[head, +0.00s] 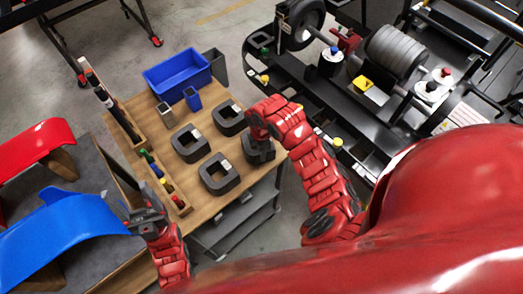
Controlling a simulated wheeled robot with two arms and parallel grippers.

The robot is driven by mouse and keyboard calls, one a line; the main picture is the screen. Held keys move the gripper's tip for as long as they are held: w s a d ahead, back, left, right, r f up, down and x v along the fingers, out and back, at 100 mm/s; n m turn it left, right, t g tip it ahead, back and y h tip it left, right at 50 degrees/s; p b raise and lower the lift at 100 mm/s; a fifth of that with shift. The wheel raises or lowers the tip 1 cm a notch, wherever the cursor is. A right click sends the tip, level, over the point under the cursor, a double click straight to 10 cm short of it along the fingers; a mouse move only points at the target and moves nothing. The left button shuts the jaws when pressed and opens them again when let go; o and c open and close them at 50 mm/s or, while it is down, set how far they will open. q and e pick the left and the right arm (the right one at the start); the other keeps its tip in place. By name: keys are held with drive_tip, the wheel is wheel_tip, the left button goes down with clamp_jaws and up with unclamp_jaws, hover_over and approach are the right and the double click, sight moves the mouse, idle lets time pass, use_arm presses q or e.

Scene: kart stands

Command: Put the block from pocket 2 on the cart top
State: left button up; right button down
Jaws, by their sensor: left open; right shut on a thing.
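The wooden cart top (160,185) lies in the middle of the head view. Several dark, chunky ring-shaped pieces with small pale labels stand on it, among them a left one (189,144), a back one (229,118) and a front one (218,174). My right gripper (258,138) is shut on a similar dark block (262,153) at the cart top's right edge. The arm partly hides this block, and I cannot tell whether it touches the wood. Pocket numbers are not readable. My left gripper (130,212) is open and empty, beside the cart's left front edge.
A blue bin (177,75), a small blue cup (193,98) and a grey bin (219,67) stand at the back. A wooden tool rack (162,180) runs along the left. Red (30,145) and blue (55,225) panels lie at left; a kart chassis (310,95) is at right.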

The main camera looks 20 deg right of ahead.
drive_tip(key=shift+f, duration=0.25)
drive_tip(key=c, duration=1)
unclamp_jaws()
drive_tip(key=shift+f+b, duration=0.1)
drive_tip(key=shift+b, duration=0.25)
drive_tip(key=shift+c, duration=0.2)
drive_tip(key=o, duration=0.4)
drive_tip(key=shift+o, duration=0.2)
